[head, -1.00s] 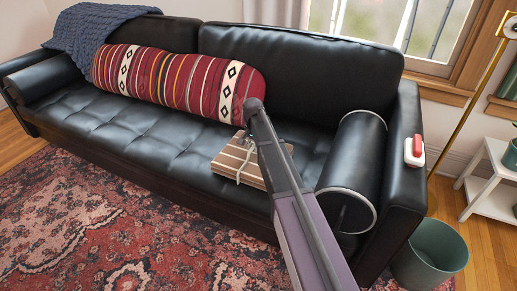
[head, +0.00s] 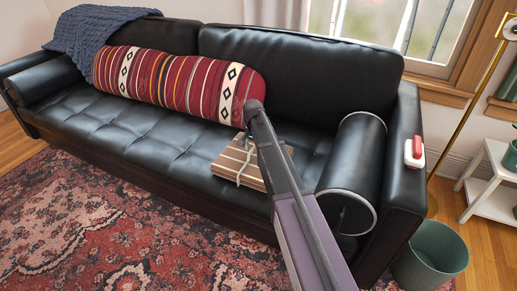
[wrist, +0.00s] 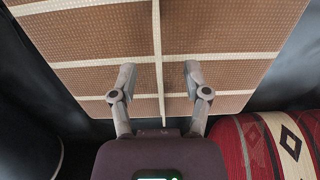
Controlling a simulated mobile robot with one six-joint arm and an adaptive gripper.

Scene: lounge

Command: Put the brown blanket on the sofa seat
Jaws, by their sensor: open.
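The brown blanket (head: 228,166) is a folded square with cream stripes and a pale tie, lying on the black seat of the sofa (head: 130,125) near its right end. In the wrist view the brown blanket (wrist: 90,35) fills the upper part of the picture. My gripper (wrist: 159,75) is open, with its two fingers apart over the blanket's near edge, on either side of a cream stripe. Nothing is seen clamped between the fingers. In the head view my arm hides part of the blanket and most of the gripper, so contact cannot be told.
A red striped bolster (head: 175,82) lies along the seat to the left. A black bolster (head: 352,165) is at the right armrest, which bears a red and white object (head: 414,152). A blue throw (head: 95,38) drapes over the back left. A green bin (head: 430,255) stands at right.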

